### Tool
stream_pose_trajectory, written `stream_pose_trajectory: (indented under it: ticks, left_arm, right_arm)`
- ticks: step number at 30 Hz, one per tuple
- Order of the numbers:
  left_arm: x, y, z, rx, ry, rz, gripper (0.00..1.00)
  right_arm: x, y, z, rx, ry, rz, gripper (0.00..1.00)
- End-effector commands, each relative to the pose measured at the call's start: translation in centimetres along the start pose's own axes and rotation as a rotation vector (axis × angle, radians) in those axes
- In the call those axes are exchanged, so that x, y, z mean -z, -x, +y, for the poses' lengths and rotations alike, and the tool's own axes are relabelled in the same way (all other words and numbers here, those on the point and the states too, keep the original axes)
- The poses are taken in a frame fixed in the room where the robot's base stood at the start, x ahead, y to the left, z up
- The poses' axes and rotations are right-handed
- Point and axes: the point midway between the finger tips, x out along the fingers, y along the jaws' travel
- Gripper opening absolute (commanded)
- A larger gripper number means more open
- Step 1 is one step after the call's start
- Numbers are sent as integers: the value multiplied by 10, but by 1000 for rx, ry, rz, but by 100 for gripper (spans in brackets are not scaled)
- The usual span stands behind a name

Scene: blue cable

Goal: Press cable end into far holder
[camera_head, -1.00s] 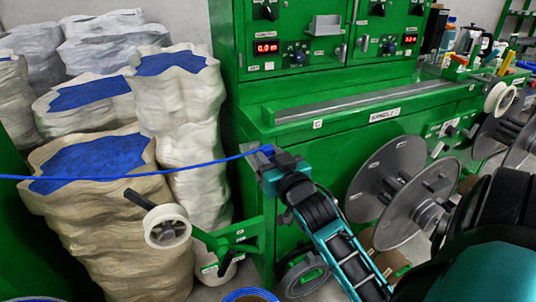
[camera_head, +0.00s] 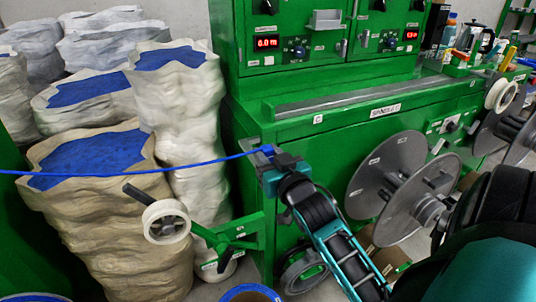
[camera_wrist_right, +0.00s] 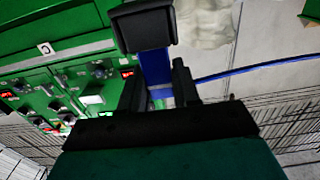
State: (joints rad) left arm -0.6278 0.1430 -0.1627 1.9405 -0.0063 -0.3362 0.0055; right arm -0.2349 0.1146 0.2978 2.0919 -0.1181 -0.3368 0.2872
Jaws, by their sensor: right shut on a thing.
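The blue cable (camera_head: 130,176) enters from the left edge of the head view and rises slightly to my right gripper (camera_head: 268,157). My right gripper is shut on its end, in front of the green machine. The cable also shows in the right wrist view (camera_wrist_right: 265,65), running off to the right. There, a blue piece (camera_wrist_right: 155,70) sits between the dark fingers, partly hidden by them. I cannot tell which part is the far holder. My left gripper is not in view.
A white roller on an arm (camera_head: 166,221) stands below the cable. A grey reel (camera_head: 388,175) is right of my right gripper. The green machine (camera_head: 300,125) fills the back. Sacks with blue tops (camera_head: 95,160) stand at left.

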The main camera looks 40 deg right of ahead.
Motion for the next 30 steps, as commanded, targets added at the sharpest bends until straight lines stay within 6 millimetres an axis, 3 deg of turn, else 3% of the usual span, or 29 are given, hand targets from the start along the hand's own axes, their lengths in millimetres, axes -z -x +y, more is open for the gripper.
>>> stream_pose_trajectory:
  ticks: [22,23,30]
  left_arm:
    - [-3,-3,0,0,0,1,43]
    - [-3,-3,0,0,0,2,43]
    - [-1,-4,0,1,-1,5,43]
  right_arm:
    - [-9,0,0,0,0,-1,0]
    - [-9,0,0,0,0,-1,32]
    - [-8,0,0,0,0,-1,55]
